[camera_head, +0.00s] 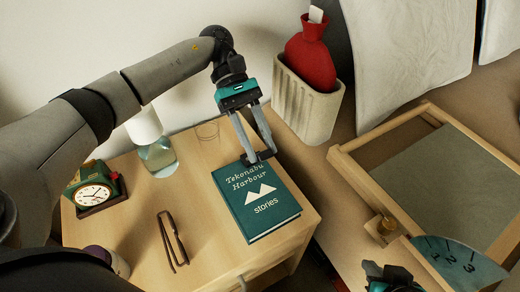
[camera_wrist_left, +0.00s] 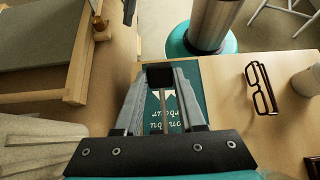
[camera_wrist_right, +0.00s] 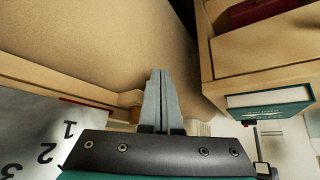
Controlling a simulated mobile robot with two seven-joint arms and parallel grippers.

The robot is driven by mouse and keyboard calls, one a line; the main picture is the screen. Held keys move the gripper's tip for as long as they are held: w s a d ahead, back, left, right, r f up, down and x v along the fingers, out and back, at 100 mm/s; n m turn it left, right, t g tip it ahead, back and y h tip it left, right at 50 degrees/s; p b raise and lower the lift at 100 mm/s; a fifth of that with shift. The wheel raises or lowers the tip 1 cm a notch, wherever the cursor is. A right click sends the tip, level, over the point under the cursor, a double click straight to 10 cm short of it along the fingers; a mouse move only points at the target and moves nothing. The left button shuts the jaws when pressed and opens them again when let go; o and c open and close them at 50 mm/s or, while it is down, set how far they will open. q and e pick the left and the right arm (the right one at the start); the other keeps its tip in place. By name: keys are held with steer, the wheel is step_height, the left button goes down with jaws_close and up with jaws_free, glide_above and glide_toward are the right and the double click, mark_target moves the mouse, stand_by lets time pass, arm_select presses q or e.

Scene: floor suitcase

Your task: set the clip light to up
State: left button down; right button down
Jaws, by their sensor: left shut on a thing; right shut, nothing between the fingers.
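The clip light (camera_wrist_left: 160,76) shows as a small dark head on a thin stem over the green book (camera_wrist_left: 157,104) in the left wrist view. The book (camera_head: 257,205) lies on the bedside table in the head view. My left gripper (camera_head: 258,156) is above the book's upper edge, with its fingers shut on the dark head; it also shows in the left wrist view (camera_wrist_left: 160,84). The fingers hide part of the light, and I cannot tell its exact tilt. My right gripper (camera_wrist_right: 160,75) is shut and empty, away from the book; its fingers are out of the head view.
A cream bin with a red hot-water bottle (camera_head: 311,57) stands behind. A wooden frame (camera_head: 350,170) and numbered dial (camera_head: 455,262) are at right.

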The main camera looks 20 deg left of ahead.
arm_select(q)
steer(key=shift+w+a+r+h+b, duration=0.1)
steer(key=shift+w+a+h+b, duration=0.3)
steer(key=shift+b, duration=0.45)
steer(key=shift+w+a+g+b, duration=0.1)
steer(key=shift+g+b, duration=0.2)
steer(key=shift+w+a+r+b, duration=0.1)
steer(key=shift+a+r+b, duration=0.1)
steer(key=shift+b, duration=0.15)
arm_select(e)
steer(key=w+a+r+t+y, duration=0.1)
steer(key=w+a+t+y, duration=0.2)
steer(key=a+t, duration=0.2)
steer(key=shift+a+t, duration=0.3)
steer(key=shift+a, duration=0.45)
steer(key=shift+w+r, duration=0.1)
arm_select(q)
steer(key=shift+c, duration=2.4)
jaws_free()
